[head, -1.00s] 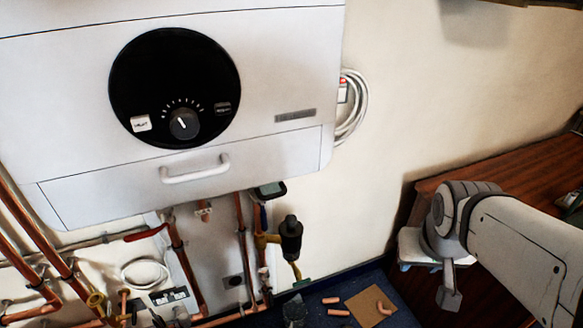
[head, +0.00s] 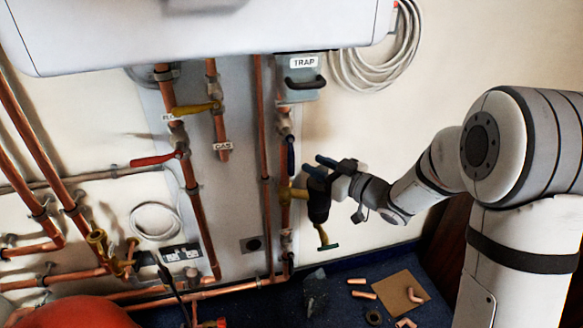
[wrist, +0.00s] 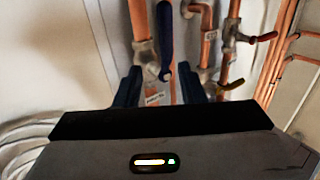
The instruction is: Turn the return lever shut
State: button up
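The blue lever (head: 291,155), which I take as the return lever, hangs along the copper pipe right of centre in the head view. In the wrist view the blue lever (wrist: 165,42) points down, its lower end in line with the gap between my fingers. My gripper (head: 318,166) is just right of it in the head view, with blue fingers pointing towards the pipe. In the wrist view my gripper (wrist: 160,77) is open, fingers well apart. I cannot tell whether the lever lies between the fingertips or beyond them; no contact shows.
A red lever (head: 152,159) and a yellow lever (head: 195,107) sit on pipes to the left. A black-bodied fitting with a yellow tap (head: 318,205) hangs below my gripper. A grey box labelled TRAP (head: 303,85) is above. Copper pieces lie on the blue surface below.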

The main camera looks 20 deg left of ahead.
aim_at(291, 157)
jog(key=shift+y, duration=0.3)
jog(key=x, duration=0.5)
jog(key=s+b+x, duration=0.1)
jog(key=x, duration=0.2)
jog(key=shift+a+f, duration=0.2)
jog(key=shift+a, duration=0.1)
jog(key=shift+c, duration=0.3)
grip_shut()
